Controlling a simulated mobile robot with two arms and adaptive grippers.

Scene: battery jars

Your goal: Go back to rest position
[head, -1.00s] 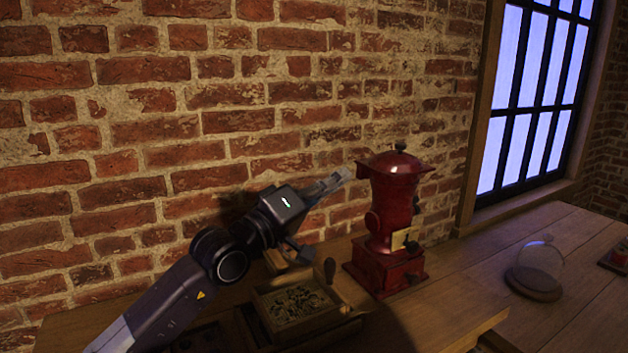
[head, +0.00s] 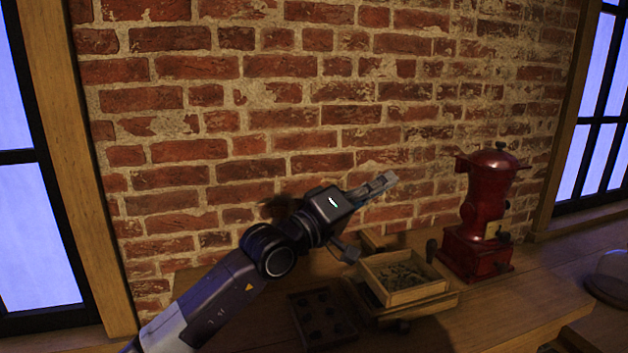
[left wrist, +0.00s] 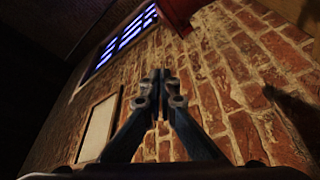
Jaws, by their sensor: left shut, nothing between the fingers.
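My left gripper (head: 380,185) is raised above the wooden table, in front of the brick wall, pointing right and slightly up. Its fingers are shut with nothing between them. In the left wrist view the closed fingers (left wrist: 159,88) point toward the brick wall. My right gripper is in neither view.
A red grinder (head: 487,205) stands right of my left gripper. A wooden box with small contents (head: 437,290) and a dark tray with round hollows (head: 322,318) sit below it. A glass dome (head: 612,272) is at the right edge. Windows flank the brick wall (head: 290,130).

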